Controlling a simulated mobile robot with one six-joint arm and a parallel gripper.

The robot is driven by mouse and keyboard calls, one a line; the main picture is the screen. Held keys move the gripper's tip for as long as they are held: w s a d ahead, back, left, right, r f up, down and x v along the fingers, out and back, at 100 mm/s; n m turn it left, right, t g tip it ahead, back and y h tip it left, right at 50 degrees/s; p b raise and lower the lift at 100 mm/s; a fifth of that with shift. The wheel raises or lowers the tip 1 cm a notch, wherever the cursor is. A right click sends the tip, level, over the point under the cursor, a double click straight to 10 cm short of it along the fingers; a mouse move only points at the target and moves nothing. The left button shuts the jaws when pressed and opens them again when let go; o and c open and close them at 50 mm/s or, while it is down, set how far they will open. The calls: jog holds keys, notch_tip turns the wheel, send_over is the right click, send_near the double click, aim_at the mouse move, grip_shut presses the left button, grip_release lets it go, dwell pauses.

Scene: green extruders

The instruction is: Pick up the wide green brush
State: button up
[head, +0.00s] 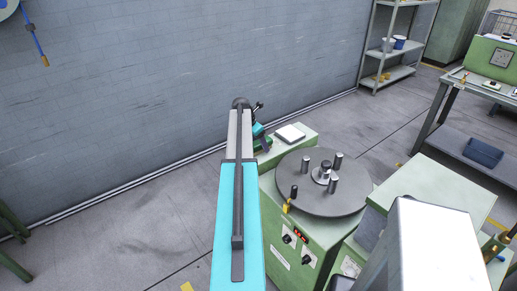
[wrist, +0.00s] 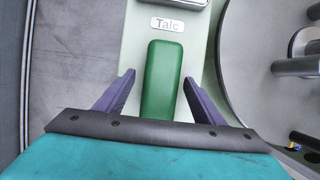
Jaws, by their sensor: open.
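The wide green brush (wrist: 163,80) lies on a pale green machine surface in the wrist view, just below a label reading "Talc". My gripper (wrist: 158,82) is open, with one dark purple finger on each side of the brush's near part. Gaps show between the fingers and the brush, and the near end of the brush is hidden behind my gripper body. In the head view a bit of the green brush (head: 263,145) shows beside my gripper, mostly covered by my arm.
A round grey turntable (head: 321,182) with upright metal posts stands right of the brush on the green machine (head: 290,250). A white-topped pad (head: 290,133) sits beyond the brush. The grey wall (head: 150,90) and open floor lie to the left.

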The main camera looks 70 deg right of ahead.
jog(key=shift+f, duration=0.2)
dwell(0.3)
jog(key=shift+c, duration=0.3)
jog(key=c, duration=1.1)
